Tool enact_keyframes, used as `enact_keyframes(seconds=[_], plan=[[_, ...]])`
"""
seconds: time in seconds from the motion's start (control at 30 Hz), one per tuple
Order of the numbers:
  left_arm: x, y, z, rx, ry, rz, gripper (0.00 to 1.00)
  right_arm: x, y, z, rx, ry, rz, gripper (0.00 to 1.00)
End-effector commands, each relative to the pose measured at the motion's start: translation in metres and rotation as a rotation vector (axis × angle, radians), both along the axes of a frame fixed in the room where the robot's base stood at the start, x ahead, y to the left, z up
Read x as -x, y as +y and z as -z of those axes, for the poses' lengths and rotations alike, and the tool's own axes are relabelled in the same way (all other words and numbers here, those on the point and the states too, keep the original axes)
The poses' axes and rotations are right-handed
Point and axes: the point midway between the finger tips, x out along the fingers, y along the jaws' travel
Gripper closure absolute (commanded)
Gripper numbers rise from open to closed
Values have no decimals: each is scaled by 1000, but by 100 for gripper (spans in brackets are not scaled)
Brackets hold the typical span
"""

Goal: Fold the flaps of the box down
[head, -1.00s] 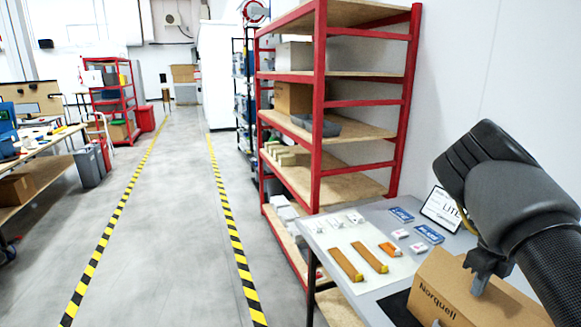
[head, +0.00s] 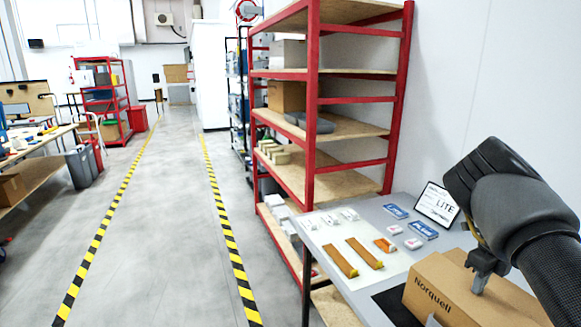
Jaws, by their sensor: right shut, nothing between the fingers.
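The cardboard box (head: 446,296), printed "Norquell", stands on the grey table at the lower right of the head view and is partly cut off by the frame's bottom edge. My right gripper (head: 479,286) points down with its fingertips at the top of the box. It is shut with nothing in it. The top of the box looks mostly flat and closed around the fingertips. My arm hides the right part of the box, so I cannot tell how every flap lies. My left gripper is not in view.
On the table (head: 378,212) lie brown strips with yellow ends (head: 364,252), small white packs, blue cards (head: 423,230) and an orange-white item (head: 384,245). A "LITE" sign (head: 437,204) stands behind the box. A red shelf rack (head: 312,130) stands beyond; the floor aisle at left is clear.

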Motion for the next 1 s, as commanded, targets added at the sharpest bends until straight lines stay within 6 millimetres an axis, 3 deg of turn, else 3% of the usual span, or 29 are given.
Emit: enact_keyframes(seconds=[1.0], plan=[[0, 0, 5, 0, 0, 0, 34, 0, -2, 9, 0, 0, 0, 100]])
